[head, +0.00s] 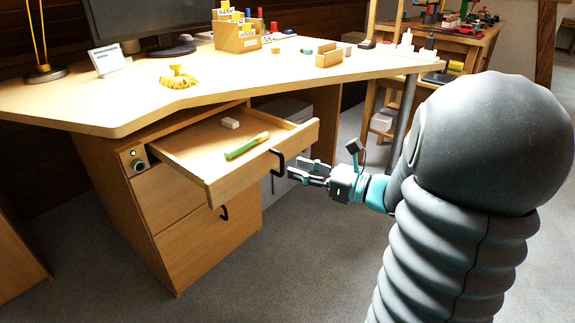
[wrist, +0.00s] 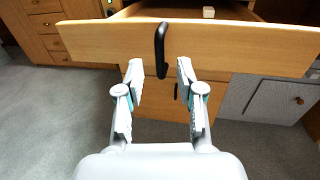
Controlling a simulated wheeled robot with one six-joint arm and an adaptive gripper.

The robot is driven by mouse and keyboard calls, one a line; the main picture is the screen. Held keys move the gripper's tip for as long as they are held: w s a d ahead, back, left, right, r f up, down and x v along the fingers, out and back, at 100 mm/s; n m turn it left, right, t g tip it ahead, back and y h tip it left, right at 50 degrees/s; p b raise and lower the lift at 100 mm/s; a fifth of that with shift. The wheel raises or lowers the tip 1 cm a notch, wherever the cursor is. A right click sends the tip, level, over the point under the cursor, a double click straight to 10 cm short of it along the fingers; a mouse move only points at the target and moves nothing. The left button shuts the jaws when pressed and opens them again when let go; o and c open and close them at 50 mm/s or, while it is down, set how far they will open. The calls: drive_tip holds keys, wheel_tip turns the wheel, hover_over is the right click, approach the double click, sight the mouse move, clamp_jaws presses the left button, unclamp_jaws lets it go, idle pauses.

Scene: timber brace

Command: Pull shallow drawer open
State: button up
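The shallow drawer (head: 209,170) is the top drawer of the wooden pedestal under the desk, and it stands pulled well out. A green and yellow marker-like item (head: 247,146) and a small white block (head: 230,123) lie inside it. Its black handle (head: 277,163) is on the drawer's front; in the wrist view the handle (wrist: 161,50) stands upright, ahead of my fingertips. My gripper (head: 303,171) is just in front of the handle. In the wrist view my gripper (wrist: 158,80) has its fingers apart with nothing between them. The handle looks beyond the fingertips, apart from them.
The pedestal (head: 200,235) has a deeper shut drawer below with a black handle (head: 224,212). The desk top (head: 130,100) overhangs the drawer's rear and holds a monitor, an organizer (head: 236,36) and small items. Grey floor (head: 300,270) is clear in front.

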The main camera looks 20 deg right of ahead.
drive_tip(key=v, duration=0.6)
drive_tip(key=shift+s+d, duration=0.2)
drive_tip(key=shift+s, duration=0.05)
idle(0.3)
drive_tip(key=s+a+f+n+g+h+p, duration=0.1)
drive_tip(key=s+a+f+n+g+h, duration=0.3)
drive_tip(key=s+f+n+g, duration=0.6)
drive_tip(key=s+a+r+n+t+h+p, duration=0.1)
drive_tip(key=s+a+r+n+h+p, duration=0.2)
drive_tip(key=r+n, duration=0.4)
drive_tip(key=s+a+r+n+t+h+p, duration=0.1)
drive_tip(key=s+a+r+n+h+p, duration=0.2)
drive_tip(key=a+r+n+h, duration=0.2)
wheel_tip(320, 180, up, 3)
drive_tip(key=n, duration=0.5)
drive_tip(key=shift+s, duration=0.25)
